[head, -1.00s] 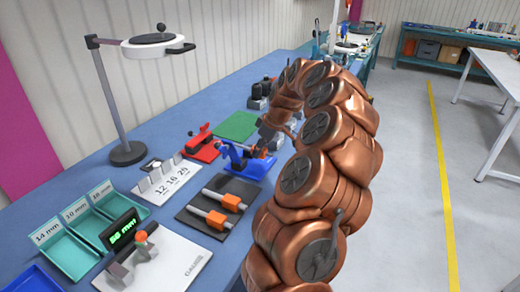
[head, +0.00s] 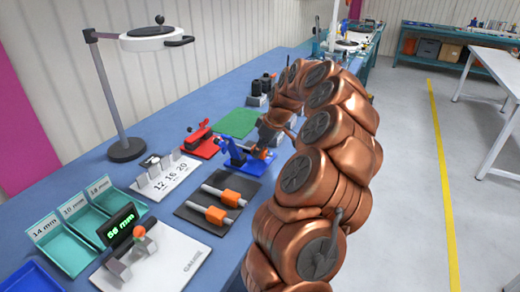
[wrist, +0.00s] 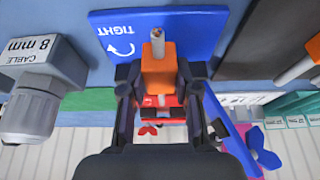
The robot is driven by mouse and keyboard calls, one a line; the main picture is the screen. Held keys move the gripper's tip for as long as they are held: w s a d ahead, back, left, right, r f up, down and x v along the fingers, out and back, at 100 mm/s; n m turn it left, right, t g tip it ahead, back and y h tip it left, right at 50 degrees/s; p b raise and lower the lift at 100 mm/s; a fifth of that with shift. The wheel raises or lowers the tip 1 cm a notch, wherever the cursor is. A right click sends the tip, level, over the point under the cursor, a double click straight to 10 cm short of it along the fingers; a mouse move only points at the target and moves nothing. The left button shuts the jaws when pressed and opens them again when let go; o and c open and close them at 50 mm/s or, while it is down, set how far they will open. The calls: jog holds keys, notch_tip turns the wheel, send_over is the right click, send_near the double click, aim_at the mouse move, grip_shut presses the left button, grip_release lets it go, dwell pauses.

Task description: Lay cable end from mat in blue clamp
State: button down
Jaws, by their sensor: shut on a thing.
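My gripper (wrist: 160,85) is shut on a cable end with an orange sleeve (wrist: 158,72) and a grey tip. In the wrist view the cable end is over the blue clamp's base plate (wrist: 195,25), which is marked TIGHT. The blue clamp (head: 236,152) stands on the bench in the head view, with my gripper right beside it. Its blue arm (wrist: 232,135) and wing knob show at lower right in the wrist view. I cannot tell whether the cable end touches the clamp's seat. The dark mat (head: 191,216) holds two more orange-sleeved cable ends.
A red clamp (head: 200,138) and a green mat (head: 238,122) lie behind the blue clamp. A grey 8 mm cable holder (wrist: 40,80) is close to my gripper's left in the wrist view. A gauge board (head: 180,262), teal trays (head: 75,250) and a lamp (head: 125,150) are nearer.

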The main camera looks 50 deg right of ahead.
jog(key=shift+f, duration=0.1)
jog(key=shift+f+b, duration=0.75)
jog(key=shift+f, duration=0.05)
jog(key=c, duration=0.8)
grip_release()
jog(key=shift+o, duration=0.2)
jog(key=v, duration=1.2)
